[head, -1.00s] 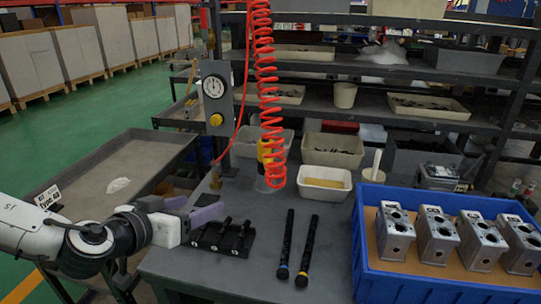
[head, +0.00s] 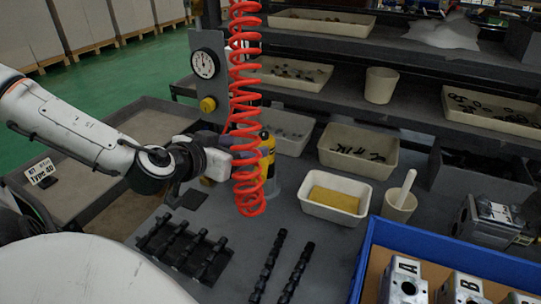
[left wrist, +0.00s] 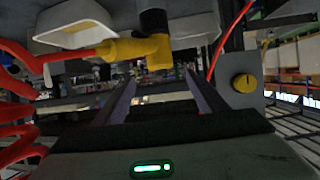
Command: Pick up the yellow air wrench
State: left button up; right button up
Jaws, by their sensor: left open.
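The yellow air wrench (head: 266,160) stands upright on the grey bench, partly hidden behind the coiled red hose (head: 246,110) in the head view. My left gripper (head: 232,148) reaches in from the left at the wrench's height, its tips partly covered by the hose. In the left wrist view the two fingers of the gripper (left wrist: 163,90) are apart with nothing held between them. There the yellow and black wrench (left wrist: 135,48) shows beyond the fingers, toward the upper left, with the red hose joined to it. Whether a finger touches the hose is unclear. My right gripper is not in view.
A gauge post (head: 209,75) with a yellow knob stands behind my left gripper. A white tray with a yellow sponge (head: 334,200) and a beige cup (head: 398,205) stand right of the wrench. Black valve spools (head: 185,250) and a blue crate (head: 450,258) are nearer.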

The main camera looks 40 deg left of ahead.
aim_at(261, 141)
pick_arm(q)
jog(key=x, duration=0.3)
jog(key=shift+f, duration=0.15)
jog(key=shift+w+a+f+b, duration=0.15)
jog(key=shift+w+f+b, duration=0.4)
jog(key=shift+w, duration=0.15)
jog(key=shift+w+a+f+b, duration=0.2)
jog(key=shift+w+f+b, duration=0.35)
jog(key=shift+w, duration=0.15)
jog(key=shift+w+b, duration=0.45)
jog(key=shift+w, duration=0.4)
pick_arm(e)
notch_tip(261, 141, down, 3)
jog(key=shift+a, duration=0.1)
pick_arm(q)
jog(key=shift+c, duration=0.5)
jog(key=c, duration=1.4)
jog(key=shift+w+a+r, duration=0.1)
jog(key=shift+w+r, duration=0.05)
jog(key=shift+r, duration=0.1)
